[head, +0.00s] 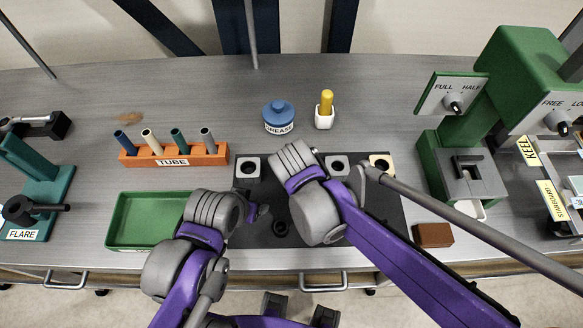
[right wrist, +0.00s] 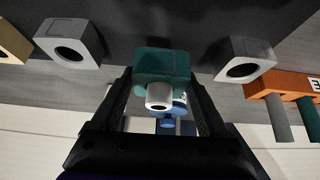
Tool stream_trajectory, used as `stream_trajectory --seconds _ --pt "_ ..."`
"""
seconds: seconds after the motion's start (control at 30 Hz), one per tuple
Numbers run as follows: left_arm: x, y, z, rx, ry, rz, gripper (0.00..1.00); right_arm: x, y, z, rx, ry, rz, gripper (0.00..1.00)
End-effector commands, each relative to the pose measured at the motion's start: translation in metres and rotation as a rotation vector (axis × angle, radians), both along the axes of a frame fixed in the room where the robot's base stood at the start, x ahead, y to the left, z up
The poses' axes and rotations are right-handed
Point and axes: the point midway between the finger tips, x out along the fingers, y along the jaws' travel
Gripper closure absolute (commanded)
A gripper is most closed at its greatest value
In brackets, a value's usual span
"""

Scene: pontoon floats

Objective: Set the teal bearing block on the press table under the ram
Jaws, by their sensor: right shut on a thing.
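The teal bearing block (right wrist: 162,64) shows in the right wrist view between the fingers of my right gripper (right wrist: 160,95), which is shut on it. In the head view my right arm hides the block and that gripper, over the dark mat. The green press (head: 452,150) stands at the right of the bench, with a grey table (head: 480,188) at its front. The ram above it is hard to make out. My left gripper (head: 258,212) is low over the mat's left part; its finger opening cannot be told.
On the mat (head: 392,210) are a left grey block (head: 248,168), a middle grey block (head: 338,165), a cream block (head: 381,162) and a dark ring (head: 280,228). A brown block (head: 433,235) lies before the press. A green tray (head: 125,222) and orange tube rack (head: 190,157) are left.

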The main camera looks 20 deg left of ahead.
Motion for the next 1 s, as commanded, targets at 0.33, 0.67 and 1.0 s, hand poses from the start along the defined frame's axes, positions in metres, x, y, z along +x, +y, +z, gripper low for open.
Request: stream_trajectory --seconds 0.33,0.67,1.0 --pt "-0.002 0.0 -0.005 0.0 0.003 0.0 0.29 0.0 0.0 -0.033 0.001 -0.001 -0.001 0.98" --pt "-0.003 0.0 -0.008 0.0 0.005 0.0 0.29 0.0 0.0 -0.037 0.001 0.0 -0.001 0.17" --pt "-0.002 0.0 -0.007 0.0 0.004 0.0 0.29 0.0 0.0 -0.035 0.001 0.0 -0.001 0.0"
